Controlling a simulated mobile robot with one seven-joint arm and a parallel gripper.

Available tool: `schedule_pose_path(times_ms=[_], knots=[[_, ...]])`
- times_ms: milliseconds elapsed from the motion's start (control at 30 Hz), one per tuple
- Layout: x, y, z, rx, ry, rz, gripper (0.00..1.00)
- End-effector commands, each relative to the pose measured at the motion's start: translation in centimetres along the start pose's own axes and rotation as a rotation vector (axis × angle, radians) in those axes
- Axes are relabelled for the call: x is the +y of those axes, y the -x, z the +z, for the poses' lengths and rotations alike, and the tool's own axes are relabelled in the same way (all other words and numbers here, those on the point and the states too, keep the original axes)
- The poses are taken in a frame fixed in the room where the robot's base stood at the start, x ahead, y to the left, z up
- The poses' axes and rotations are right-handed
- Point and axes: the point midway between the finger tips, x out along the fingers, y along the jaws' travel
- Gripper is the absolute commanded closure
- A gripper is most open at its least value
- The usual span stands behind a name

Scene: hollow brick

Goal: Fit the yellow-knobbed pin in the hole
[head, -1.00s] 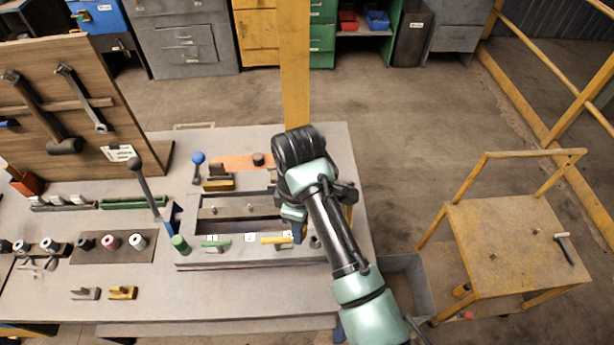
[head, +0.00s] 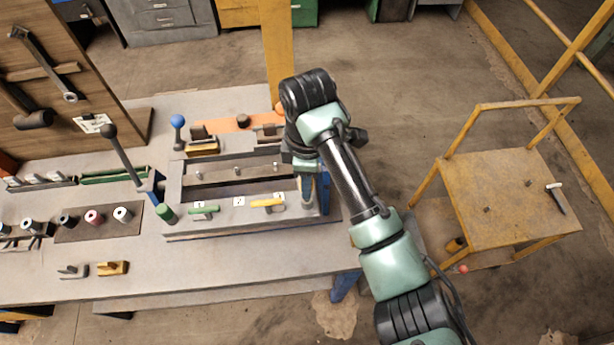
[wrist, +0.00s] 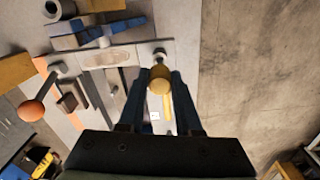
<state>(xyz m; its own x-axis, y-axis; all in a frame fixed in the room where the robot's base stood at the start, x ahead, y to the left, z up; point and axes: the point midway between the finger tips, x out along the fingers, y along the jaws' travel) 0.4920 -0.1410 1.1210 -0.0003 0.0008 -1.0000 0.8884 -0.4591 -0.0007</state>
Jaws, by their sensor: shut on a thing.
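The pin's yellow knob (wrist: 160,80) sits between the two blue fingers of my gripper (wrist: 163,88) in the wrist view. A grey round part shows just beyond the knob; I cannot tell whether it is the pin's shaft or a seat. In the head view my gripper (head: 315,200) points down at the right end of the grey fixture (head: 185,218), and the pin is hidden by the fingers and wrist. The gripper is shut on the knob. I cannot make out the hole.
On the fixture front are a yellow-handled clamp (head: 267,203) and a green-handled clamp (head: 204,209). A blue-knobbed lever (head: 178,122) and a black-knobbed lever (head: 110,131) rise at left. An orange ball (head: 279,107) stands behind. A yellow cart (head: 500,200) is off right.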

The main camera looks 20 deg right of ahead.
Motion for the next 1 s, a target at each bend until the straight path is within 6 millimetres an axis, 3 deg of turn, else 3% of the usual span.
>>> schedule_pose_path(times_ms=[1000], knots=[[0.03, -1.06, 0.08, 0.000, 0.000, 0.001, 1.00]])
